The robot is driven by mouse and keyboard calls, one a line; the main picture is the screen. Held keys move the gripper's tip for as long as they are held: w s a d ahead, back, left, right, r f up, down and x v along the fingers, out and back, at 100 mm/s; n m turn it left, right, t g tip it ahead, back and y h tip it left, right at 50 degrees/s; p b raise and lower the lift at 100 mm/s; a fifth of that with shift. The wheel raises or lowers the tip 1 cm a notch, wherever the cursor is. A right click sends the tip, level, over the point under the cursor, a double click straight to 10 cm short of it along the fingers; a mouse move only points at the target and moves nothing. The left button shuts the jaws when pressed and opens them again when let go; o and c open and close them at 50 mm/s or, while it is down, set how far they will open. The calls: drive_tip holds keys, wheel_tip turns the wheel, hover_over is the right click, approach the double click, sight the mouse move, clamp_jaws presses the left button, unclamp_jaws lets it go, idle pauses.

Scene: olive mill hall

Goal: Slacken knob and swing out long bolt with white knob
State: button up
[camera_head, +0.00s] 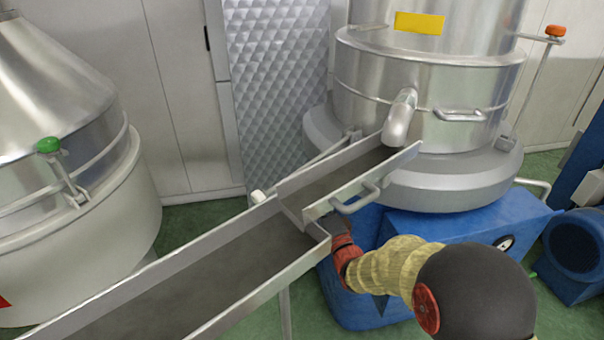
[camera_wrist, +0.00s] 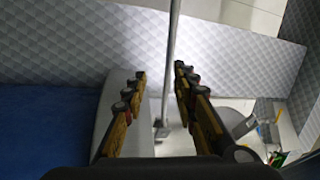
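The white knob (camera_head: 257,196) sits at the near end of the long bolt (camera_head: 310,160), a thin metal rod slanting along the back side of the metal trough to a bracket (camera_head: 353,134) by the steel vessel. In the wrist view, a thin rod (camera_wrist: 173,40), apparently this bolt, runs between the finger lines down to a small bracket (camera_wrist: 162,130). My gripper (camera_wrist: 160,73) is open, with its fingers on either side of the rod's line; contact and depth cannot be told. The knob is not seen in the wrist view. My gripper is hidden behind the trough in the head view.
The metal trough (camera_head: 205,262) crosses the view, with a handle (camera_head: 357,200) on its near side. A blue base (camera_head: 450,237) stands under the vessel (camera_head: 440,90). A vessel with a green knob (camera_head: 47,145) is at left; an orange knob (camera_head: 555,31) is at upper right.

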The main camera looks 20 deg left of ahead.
sight(301, 168)
drive_tip(key=shift+m, duration=0.5)
drive_tip(key=x, duration=0.4)
drive_tip(key=r+b+x, duration=0.1)
drive_tip(key=x, duration=0.3)
drive_tip(key=shift+s+d+r, duration=0.1)
drive_tip(key=shift+s+r, duration=0.05)
drive_tip(key=shift+c, duration=0.3)
clamp_jaws()
